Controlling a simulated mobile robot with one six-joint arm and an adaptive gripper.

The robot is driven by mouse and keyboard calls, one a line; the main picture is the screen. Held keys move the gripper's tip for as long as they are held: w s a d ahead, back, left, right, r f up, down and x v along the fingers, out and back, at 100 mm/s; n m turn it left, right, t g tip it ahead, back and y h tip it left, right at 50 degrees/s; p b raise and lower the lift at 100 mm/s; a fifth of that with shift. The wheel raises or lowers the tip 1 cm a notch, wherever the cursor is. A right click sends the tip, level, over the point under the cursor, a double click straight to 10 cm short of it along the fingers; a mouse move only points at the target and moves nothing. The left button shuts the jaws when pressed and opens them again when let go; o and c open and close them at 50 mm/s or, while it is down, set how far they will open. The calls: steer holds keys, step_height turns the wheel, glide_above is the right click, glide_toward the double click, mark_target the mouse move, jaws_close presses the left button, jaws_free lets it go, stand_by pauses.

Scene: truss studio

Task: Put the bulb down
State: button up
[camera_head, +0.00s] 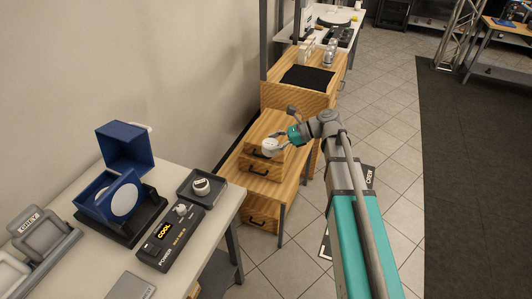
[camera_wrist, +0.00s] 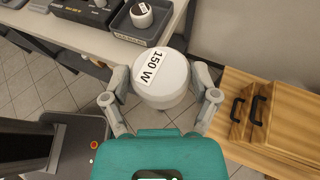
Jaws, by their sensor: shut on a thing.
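My gripper (camera_wrist: 163,92) is shut on a round white bulb (camera_wrist: 163,72) labelled "150 W". Its two grey fingers are on either side of the bulb. In the head view the held bulb (camera_head: 269,147) shows small at the end of my arm, in front of a wooden drawer unit. It is in the air, past the right end of the white table. The underside of the bulb is hidden in the wrist view.
The white table (camera_head: 155,178) holds a dark tray (camera_head: 184,192) with a small white labelled object (camera_head: 201,187), a black "COOL" power box (camera_head: 164,246) and an open blue case (camera_head: 127,150). Wooden drawers (camera_head: 257,187) stand beyond the table.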

steer(key=shift+w+a, duration=0.1)
steer(key=shift+a, duration=0.05)
steer(key=shift+a, duration=0.15)
steer(key=shift+a, duration=0.15)
steer(key=shift+s+a, duration=0.35)
steer(key=shift+a, duration=0.4)
steer(key=w+d+f+m+t+h+b, duration=0.1)
steer(key=w+d+f+m+t+b, duration=0.2)
steer(key=f+b, duration=1.2)
steer(key=w+d+f+m+t+h+b, duration=0.1)
steer(key=w+d+f+b, duration=0.4)
steer(key=f+b, duration=1)
steer(key=w+d+f+m+t+b, duration=0.3)
steer(key=d+f+b, duration=0.4)
steer(key=f+b, duration=0.8)
steer(key=shift+w+d+f+m+t+h+b, duration=0.2)
steer(key=shift+w+f+m+t+h+b, duration=0.25)
steer(key=shift+m+t, duration=0.6)
